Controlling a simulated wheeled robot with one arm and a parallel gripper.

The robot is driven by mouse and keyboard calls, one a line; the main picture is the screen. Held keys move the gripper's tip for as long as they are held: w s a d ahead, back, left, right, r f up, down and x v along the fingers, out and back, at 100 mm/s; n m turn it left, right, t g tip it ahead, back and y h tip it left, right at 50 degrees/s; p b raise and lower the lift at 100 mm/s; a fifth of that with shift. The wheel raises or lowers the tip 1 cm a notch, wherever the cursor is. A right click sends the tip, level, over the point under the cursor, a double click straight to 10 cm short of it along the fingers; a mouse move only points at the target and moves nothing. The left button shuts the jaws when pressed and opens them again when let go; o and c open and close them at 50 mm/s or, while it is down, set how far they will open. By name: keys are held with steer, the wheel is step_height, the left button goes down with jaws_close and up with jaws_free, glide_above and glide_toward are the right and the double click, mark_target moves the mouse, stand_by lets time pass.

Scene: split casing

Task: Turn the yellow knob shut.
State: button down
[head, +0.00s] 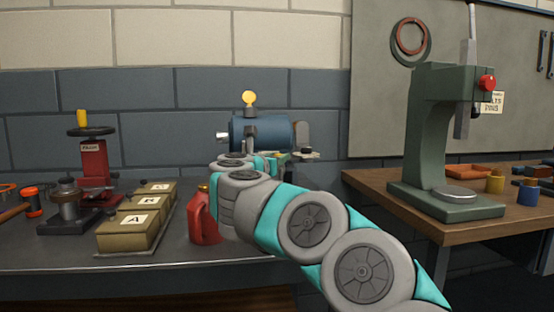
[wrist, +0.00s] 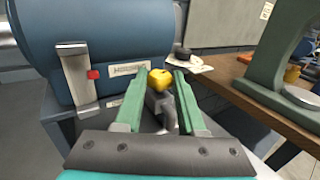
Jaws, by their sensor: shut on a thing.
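The yellow knob (wrist: 160,79) sits on a grey stem between the two green fingers of my gripper (wrist: 161,80) in the wrist view. The fingers are closed on its sides. The blue cylindrical casing (wrist: 95,40) fills the left of the wrist view, with a metal latch and a red button on it. In the head view the casing (head: 262,132) stands at the back of the grey bench, with a yellow round piece (head: 249,98) on top. My arm hides much of the gripper and the held knob there.
A red oil can (head: 205,218) stands just left of my arm. Lettered boxes (head: 130,232) and a red press (head: 93,165) are further left. A green press (head: 440,150) stands on the wooden bench (head: 450,235) at the right. A black knob (wrist: 182,50) is beyond my fingers.

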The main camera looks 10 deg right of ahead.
steer(key=shift+r, duration=0.2)
steer(key=c, duration=0.5)
jaws_free()
steer(key=shift+f, duration=0.1)
steer(key=b+v, duration=0.1)
steer(key=v, duration=0.7)
steer(key=shift+d, duration=0.1)
